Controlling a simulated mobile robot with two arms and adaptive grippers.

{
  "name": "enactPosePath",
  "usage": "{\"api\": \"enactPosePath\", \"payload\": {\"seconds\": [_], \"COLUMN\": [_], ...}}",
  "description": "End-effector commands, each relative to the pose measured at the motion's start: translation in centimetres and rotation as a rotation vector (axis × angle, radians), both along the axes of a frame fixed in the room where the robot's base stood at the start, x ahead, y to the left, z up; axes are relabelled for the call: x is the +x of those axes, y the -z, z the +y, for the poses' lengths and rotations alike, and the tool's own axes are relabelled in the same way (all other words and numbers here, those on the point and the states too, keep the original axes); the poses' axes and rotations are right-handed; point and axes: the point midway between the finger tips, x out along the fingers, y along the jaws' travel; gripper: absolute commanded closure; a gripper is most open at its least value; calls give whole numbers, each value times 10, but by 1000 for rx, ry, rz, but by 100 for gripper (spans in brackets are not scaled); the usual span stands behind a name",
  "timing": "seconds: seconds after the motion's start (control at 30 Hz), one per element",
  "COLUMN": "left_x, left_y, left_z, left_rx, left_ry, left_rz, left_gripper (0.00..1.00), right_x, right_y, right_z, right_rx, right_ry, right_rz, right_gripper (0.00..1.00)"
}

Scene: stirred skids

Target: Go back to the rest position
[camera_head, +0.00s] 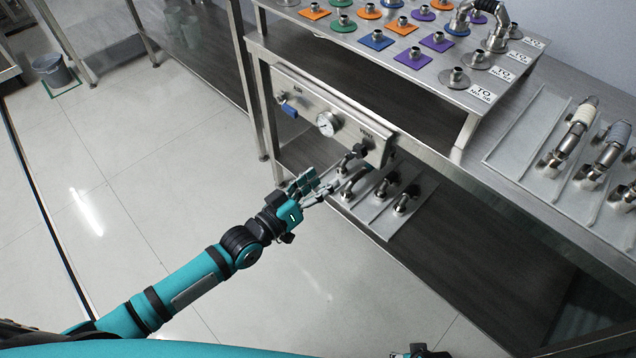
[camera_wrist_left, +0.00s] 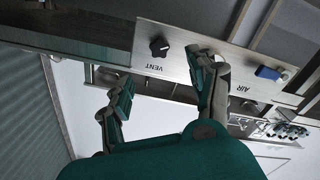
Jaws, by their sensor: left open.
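My left gripper (camera_head: 316,186) is at the middle of the head view, in front of the steel table's lower part. In the left wrist view its two fingers (camera_wrist_left: 162,82) stand wide apart with nothing between them. Its fingertips are near the steel panel (camera_head: 296,108) with the black VENT knob (camera_head: 360,151), a gauge (camera_head: 326,124) and a blue AIR valve handle (camera_head: 289,110). The knob also shows in the left wrist view (camera_wrist_left: 159,46). I cannot tell whether a finger touches the panel. A small dark part at the bottom edge may belong to my right gripper (camera_head: 420,352).
A tray with metal pipe elbows (camera_head: 402,204) sits just beyond the left gripper. The raised shelf (camera_head: 470,95) carries several fittings on coloured plates. Another tray (camera_head: 520,150) with hose fittings lies at right. Open floor (camera_head: 90,260) is at left, with a grey bin (camera_head: 52,70).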

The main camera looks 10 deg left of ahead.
Motion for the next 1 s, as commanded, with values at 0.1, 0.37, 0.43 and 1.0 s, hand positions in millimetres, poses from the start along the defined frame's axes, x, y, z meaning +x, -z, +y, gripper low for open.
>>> {"api": "enactPosePath", "payload": {"seconds": [0.1, 0.37, 0.43, 1.0], "left_x": [-4, -4, -4, -69], "left_y": [-1, 0, 0, 184], "left_z": [3, 3, 3, 50], "left_rx": [-1, -1, -1, 489], "left_ry": [0, 0, 0, -93], "left_rz": [-1, -1, -1, 402], "left_gripper": [41, 41, 41, 41], "right_x": [0, 0, 0, 0], "right_y": [0, 0, 0, 0], "right_z": [0, 0, 0, 0], "right_rx": [0, 0, -1, 0], "right_ry": [0, 0, 0, 0], "right_rz": [0, 0, 0, 0], "right_gripper": [43, 43, 43, 43]}}
